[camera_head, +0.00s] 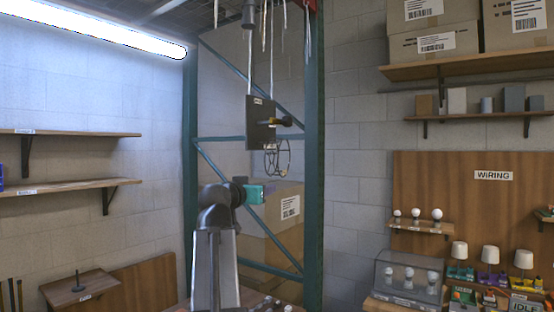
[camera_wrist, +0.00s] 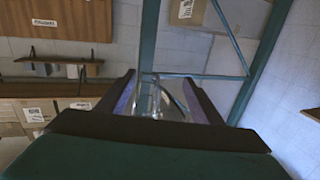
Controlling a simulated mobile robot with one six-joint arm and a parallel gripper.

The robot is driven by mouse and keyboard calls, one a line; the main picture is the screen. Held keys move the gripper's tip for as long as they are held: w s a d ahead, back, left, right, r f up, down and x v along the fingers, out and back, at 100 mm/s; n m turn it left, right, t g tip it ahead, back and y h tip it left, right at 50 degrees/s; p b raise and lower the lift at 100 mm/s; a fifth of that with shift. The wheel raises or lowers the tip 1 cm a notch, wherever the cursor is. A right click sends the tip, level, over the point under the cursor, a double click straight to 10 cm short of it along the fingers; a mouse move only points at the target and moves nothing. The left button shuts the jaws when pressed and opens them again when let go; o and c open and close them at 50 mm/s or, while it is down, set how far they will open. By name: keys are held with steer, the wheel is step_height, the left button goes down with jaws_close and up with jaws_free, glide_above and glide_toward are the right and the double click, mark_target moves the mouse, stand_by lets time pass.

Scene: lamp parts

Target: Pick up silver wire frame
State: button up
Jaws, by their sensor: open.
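A wire frame (camera_head: 277,158) hangs below a dark panel (camera_head: 261,122) in the head view. It looks like thin dark rings and struts there; its silver colour is not clear. My gripper (camera_head: 262,193), with a teal body, is below and slightly left of the wire frame, apart from it in the picture. In the wrist view my gripper (camera_wrist: 159,77) has its two dark fingers spread wide. Thin pale shapes (camera_wrist: 155,102) show between them, farther off; I cannot tell if they are the wire frame. Nothing is visibly held.
A teal metal rack (camera_head: 313,200) stands around the hanging panel, with cardboard boxes (camera_head: 285,225) behind my gripper. Wall shelves (camera_head: 70,185) are at left. A wiring board (camera_head: 440,180), bulbs and small lamps (camera_head: 490,256) are at right.

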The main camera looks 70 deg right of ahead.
mark_target(274, 176)
steer(key=shift+s+a+r+g, duration=0.1)
steer(key=shift+s+r+g, duration=0.05)
steer(key=shift+s+r, duration=0.45)
steer(key=shift+s+a+r+g, duration=0.15)
steer(key=shift+s+r, duration=0.2)
steer(key=shift+r, duration=0.3)
steer(key=shift+d, duration=0.2)
steer(key=d+p, duration=0.2)
steer(key=d, duration=0.6)
steer(key=shift+d+p, duration=0.25)
steer(key=shift+p, duration=0.15)
steer(key=shift+d, duration=0.1)
steer(key=d+p, duration=0.2)
steer(key=shift+d+r, duration=0.25)
steer(key=shift+d, duration=0.05)
steer(key=shift+d+f+p, duration=0.15)
steer(key=shift+d+p, duration=0.45)
steer(key=shift+d, duration=0.55)
